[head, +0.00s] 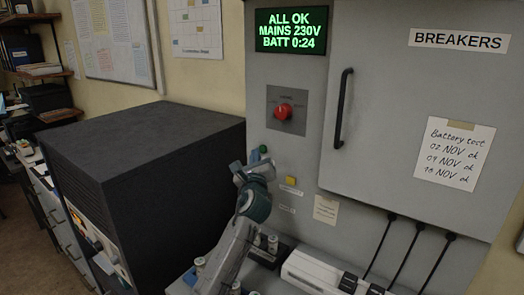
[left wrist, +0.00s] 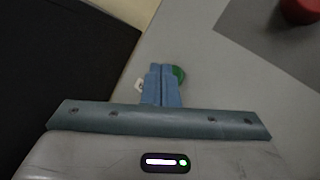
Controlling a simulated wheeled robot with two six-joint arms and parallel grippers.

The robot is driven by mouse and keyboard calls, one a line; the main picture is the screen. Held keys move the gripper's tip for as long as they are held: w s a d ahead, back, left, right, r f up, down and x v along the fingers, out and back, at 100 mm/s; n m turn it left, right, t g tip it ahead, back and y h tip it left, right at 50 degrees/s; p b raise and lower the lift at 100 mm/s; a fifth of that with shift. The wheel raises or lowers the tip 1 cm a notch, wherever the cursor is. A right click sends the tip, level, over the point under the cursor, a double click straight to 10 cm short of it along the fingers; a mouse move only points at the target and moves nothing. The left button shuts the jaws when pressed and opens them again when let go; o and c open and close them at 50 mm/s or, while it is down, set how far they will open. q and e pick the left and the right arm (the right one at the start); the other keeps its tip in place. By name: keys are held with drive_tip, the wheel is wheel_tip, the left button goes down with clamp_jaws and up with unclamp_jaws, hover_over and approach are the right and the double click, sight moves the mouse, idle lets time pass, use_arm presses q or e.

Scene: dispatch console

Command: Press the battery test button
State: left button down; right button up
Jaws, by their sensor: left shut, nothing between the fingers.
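A green button (head: 263,149) sits on the grey panel front, left of and below the red knob. A yellow button (head: 290,181) sits lower and to the right, with a small label under it. The labels are too small to read, so I cannot tell which is the battery test button. My left gripper (head: 255,157) is shut and empty, its tips right at the green button. In the left wrist view the shut fingers (left wrist: 164,70) partly cover the green button (left wrist: 179,73). I cannot tell whether they touch it. My right gripper is not in view.
The red knob (head: 284,110) is on a dark plate above. A lit display (head: 290,31) reads ALL OK, MAINS 230V, BATT 0:24. The breaker door (head: 390,100) with a black handle (head: 343,108) is at right. A black cabinet (head: 150,150) stands close at left.

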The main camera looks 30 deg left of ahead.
use_arm(q)
drive_tip(key=shift+w, duration=0.1)
drive_tip(key=shift+w, duration=0.3)
drive_tip(key=shift+w, duration=0.35)
idle(0.6)
drive_tip(key=shift+s+p, duration=0.1)
drive_tip(key=shift+p, duration=0.3)
drive_tip(key=shift+s+p, duration=0.4)
drive_tip(key=shift+s, duration=0.3)
drive_tip(key=shift+s+a+p, duration=0.2)
drive_tip(key=shift+s+p, duration=1)
drive_tip(key=shift+s, duration=1.25)
